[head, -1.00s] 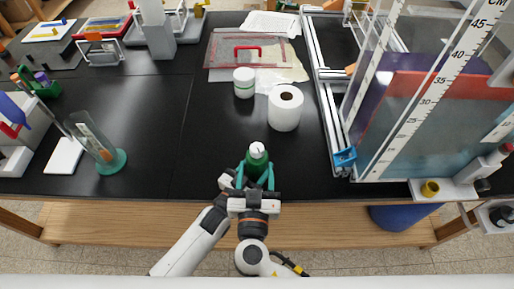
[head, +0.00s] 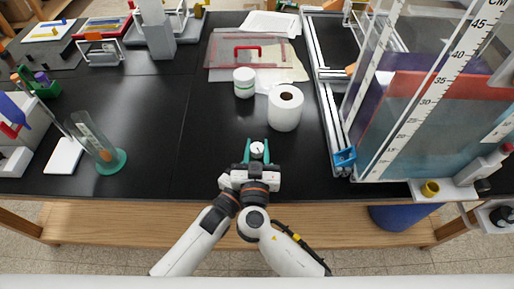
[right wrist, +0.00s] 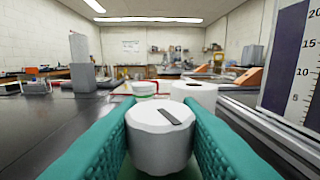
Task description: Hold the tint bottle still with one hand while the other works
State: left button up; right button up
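The tint bottle's white cap (head: 257,148) shows near the front edge of the black bench; the green body is hidden below my right gripper. My right gripper (head: 257,155) has its teal fingers close against both sides of the cap. In the right wrist view the cap (right wrist: 160,132), with a dark mark on top, fills the space between the fingers, which appear shut on it. My left gripper (head: 226,182) is low beside the right one, its fingers hidden, so its hold on the bottle cannot be seen.
A white paper roll (head: 285,108) and a white jar with a green band (head: 244,82) stand behind the bottle. A metal rail frame (head: 326,120) and a clear scaled tank (head: 420,110) are at right. The bench between is clear.

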jog(key=shift+c, duration=0.5)
jog(key=shift+m+g+h, duration=0.3)
jog(key=shift+m+h, duration=0.9)
jog(key=shift+h, duration=0.6)
jog(key=o, duration=1)
jog(key=v, duration=1.2)
